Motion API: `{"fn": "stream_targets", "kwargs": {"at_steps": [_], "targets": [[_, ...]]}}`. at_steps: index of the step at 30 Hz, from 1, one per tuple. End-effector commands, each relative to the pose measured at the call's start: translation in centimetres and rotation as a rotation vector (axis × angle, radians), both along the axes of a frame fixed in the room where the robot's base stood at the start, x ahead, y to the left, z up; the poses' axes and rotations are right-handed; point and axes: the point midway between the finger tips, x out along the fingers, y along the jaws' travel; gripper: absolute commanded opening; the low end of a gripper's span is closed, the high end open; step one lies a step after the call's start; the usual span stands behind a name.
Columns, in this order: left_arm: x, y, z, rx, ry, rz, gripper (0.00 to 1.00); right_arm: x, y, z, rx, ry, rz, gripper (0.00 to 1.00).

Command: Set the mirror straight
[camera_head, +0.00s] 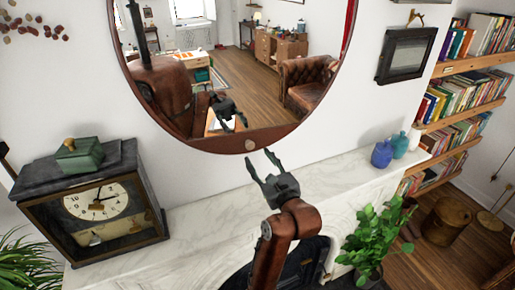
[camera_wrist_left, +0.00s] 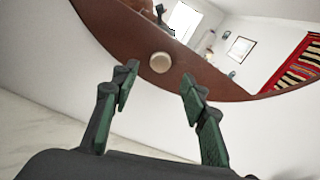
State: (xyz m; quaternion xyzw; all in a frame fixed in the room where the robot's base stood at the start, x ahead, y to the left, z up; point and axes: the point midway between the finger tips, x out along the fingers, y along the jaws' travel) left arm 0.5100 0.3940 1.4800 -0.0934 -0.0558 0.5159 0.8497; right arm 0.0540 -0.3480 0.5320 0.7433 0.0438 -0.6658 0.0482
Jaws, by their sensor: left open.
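The round mirror (camera_head: 185,138) with a brown frame hangs on the white wall above the mantel. A pale round knob (camera_head: 250,145) sits on the lower edge of its frame. The mirror's glass reflects the room and my own arm. In the left wrist view the brown frame (camera_wrist_left: 110,42) crosses the top, with the knob (camera_wrist_left: 161,62) between and beyond my fingertips. My left gripper (camera_head: 258,167) is open and empty, just below the knob and apart from it; it also shows in the left wrist view (camera_wrist_left: 157,82). My right gripper is not in view.
The marble mantel (camera_head: 205,215) runs below the mirror. A dark clock (camera_head: 90,205) with a green box (camera_head: 80,155) on top stands at the left. Vases (camera_head: 382,153) stand at the mantel's right end. A small dark frame (camera_head: 406,54) hangs at the right, near bookshelves (camera_head: 465,95).

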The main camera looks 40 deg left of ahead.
Motion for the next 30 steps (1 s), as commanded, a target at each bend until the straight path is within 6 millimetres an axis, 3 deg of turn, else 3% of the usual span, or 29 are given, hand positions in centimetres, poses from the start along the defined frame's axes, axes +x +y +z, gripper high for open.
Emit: {"fn": "stream_targets", "kwargs": {"at_steps": [6, 12, 23, 30], "targets": [[1.6, 3.3, 0.3, 0.005, 0.005, 0.005, 0.41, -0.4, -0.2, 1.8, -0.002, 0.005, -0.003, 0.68], [2.7, 5.2, 0.2, 0.006, 0.003, 0.002, 0.41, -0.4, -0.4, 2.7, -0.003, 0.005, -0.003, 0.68], [3.0, 5.7, 0.0, 0.004, 0.002, 0.002, 0.41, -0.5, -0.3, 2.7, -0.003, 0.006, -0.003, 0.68], [3.0, 5.7, 0.0, 0.004, 0.002, 0.002, 0.25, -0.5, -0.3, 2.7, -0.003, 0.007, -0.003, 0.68]]}}
